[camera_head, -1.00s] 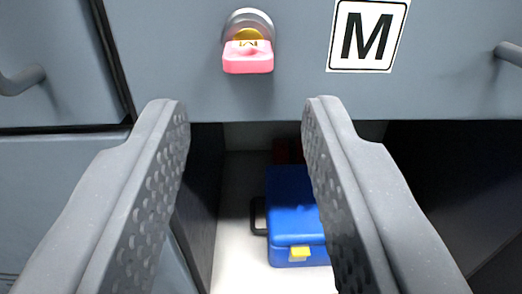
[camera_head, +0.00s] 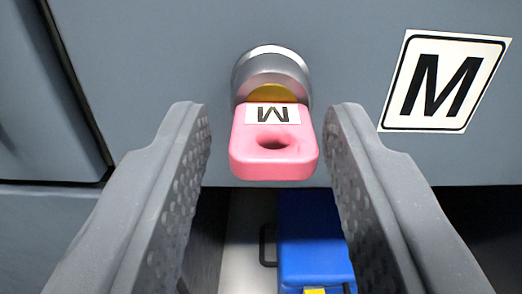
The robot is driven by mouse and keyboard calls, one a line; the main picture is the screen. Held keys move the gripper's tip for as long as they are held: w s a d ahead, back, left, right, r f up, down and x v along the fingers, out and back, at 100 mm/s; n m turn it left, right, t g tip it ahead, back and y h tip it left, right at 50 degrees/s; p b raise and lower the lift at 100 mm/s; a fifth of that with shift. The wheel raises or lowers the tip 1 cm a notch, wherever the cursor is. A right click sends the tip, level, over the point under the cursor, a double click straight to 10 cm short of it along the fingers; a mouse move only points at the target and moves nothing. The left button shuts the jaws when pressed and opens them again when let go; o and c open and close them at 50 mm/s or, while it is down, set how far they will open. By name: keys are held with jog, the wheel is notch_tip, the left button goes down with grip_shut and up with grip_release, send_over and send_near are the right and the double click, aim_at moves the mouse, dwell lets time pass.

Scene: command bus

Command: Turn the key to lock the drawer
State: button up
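A pink key (camera_head: 273,155) with a small white M label sits in a round silver lock (camera_head: 272,66) with a brass-coloured centre. The lock is on the front of a grey drawer (camera_head: 160,60). My gripper (camera_head: 268,120) is open, with one grey finger on each side of the key's head. A gap shows between the key and each finger, so neither appears to touch it. The key's head points out toward the camera and lies flat, wider than it is tall.
A white sign with a black M (camera_head: 444,82) is on the drawer front to the right of the lock. Below is an open compartment with a blue case (camera_head: 312,245) with a dark handle and yellow latch. Another grey panel (camera_head: 30,100) is at the left.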

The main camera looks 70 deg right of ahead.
jog(key=c, duration=0.6)
jog(key=shift+r+n+p, duration=0.1)
jog(key=shift+n+p, duration=1)
jog(key=shift+p, duration=0.85)
